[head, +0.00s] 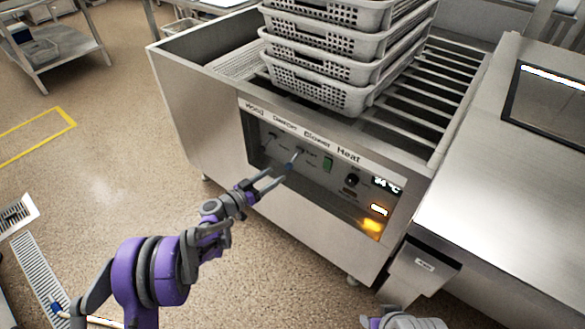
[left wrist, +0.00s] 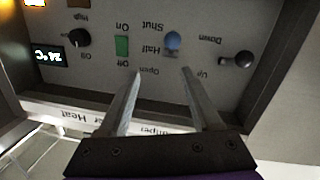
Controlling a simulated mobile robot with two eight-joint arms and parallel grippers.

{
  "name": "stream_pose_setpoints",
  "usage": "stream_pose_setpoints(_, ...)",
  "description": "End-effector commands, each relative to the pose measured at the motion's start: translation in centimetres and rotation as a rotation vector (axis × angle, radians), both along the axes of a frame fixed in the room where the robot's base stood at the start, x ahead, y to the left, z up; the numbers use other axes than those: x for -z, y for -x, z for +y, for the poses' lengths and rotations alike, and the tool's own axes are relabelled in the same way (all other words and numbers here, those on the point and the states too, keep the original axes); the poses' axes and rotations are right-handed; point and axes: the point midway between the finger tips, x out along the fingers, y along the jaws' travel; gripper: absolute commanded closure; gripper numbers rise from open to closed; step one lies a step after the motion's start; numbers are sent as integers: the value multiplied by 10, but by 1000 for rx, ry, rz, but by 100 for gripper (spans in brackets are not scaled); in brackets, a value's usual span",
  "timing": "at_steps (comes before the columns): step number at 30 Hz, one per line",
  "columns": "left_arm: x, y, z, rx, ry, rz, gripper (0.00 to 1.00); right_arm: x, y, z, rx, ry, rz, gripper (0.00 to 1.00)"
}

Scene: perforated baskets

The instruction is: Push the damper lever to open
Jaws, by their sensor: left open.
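The damper lever has a blue knob (left wrist: 172,42), seen in the left wrist view, which shows the panel upside down. It stands close to the Half mark, between Shut and Open. In the head view the blue knob (head: 291,164) shows just beyond my left fingertips. My left gripper (head: 280,173) is open and empty in front of the panel. In the left wrist view its fingers (left wrist: 161,71) sit on the Open side of the knob, with a gap between them; contact is not visible. My right gripper is out of view; only a bit of my right arm shows at the bottom.
The control panel also bears a dark Hood lever (left wrist: 243,60), a green Blower switch (head: 328,164), a Heat knob (head: 351,180) and a lit amber lamp (head: 372,225). Stacked perforated baskets (head: 330,72) stand above on rails. A steel counter (head: 495,190) is at right.

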Motion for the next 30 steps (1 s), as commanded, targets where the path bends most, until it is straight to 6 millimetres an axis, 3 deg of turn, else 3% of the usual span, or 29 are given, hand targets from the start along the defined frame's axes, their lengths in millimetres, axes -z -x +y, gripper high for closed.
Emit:
stream_pose_setpoints(1,17,-7,4,-12,10,-25,34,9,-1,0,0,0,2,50)
stream_pose_setpoints(5,29,-15,9,-29,24,-67,34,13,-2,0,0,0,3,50)
stream_pose_setpoints(11,30,-28,-2,-31,26,-76,34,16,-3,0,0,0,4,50)
stream_pose_setpoints(24,30,-85,-53,-31,25,-75,34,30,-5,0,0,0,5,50)
stream_pose_setpoints(30,29,-95,-62,-32,25,-75,34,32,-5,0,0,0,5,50)
